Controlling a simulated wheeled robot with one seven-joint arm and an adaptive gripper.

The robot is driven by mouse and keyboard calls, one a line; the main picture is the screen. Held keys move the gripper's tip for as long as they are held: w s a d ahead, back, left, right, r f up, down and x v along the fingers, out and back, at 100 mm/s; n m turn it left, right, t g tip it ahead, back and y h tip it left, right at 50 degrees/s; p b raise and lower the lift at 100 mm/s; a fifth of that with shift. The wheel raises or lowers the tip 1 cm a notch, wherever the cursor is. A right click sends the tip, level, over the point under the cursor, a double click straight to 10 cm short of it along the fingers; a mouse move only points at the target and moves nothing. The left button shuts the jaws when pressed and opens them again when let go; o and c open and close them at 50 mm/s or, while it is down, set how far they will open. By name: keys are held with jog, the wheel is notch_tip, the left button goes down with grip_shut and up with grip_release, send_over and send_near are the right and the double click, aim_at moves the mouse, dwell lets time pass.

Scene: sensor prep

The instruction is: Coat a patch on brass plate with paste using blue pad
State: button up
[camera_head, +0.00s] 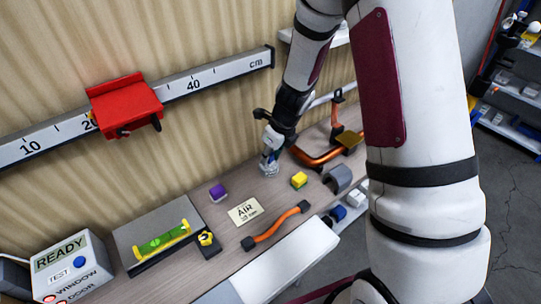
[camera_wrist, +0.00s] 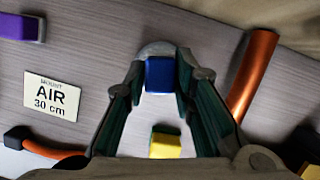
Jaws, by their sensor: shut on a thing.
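My gripper (camera_head: 268,165) is low over the bench; its fingers (camera_wrist: 162,80) show in the wrist view, shut on the blue pad (camera_wrist: 160,74). The pad sits between the fingertips. A pale grey rounded thing (camera_wrist: 156,48) shows just behind the pad; I cannot tell whether it is the paste holder or whether the pad touches it. A brass-coloured plate (camera_head: 350,139) lies to the right of my gripper, by the copper pipe, partly hidden by my arm. No paste can be made out on it.
The curved copper pipe (camera_head: 318,160) is close right of my gripper. A red slider (camera_head: 125,103) is on the wall ruler.

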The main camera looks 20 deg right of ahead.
jog(key=shift+r+p, duration=1.95)
jog(key=shift+r, duration=1.05)
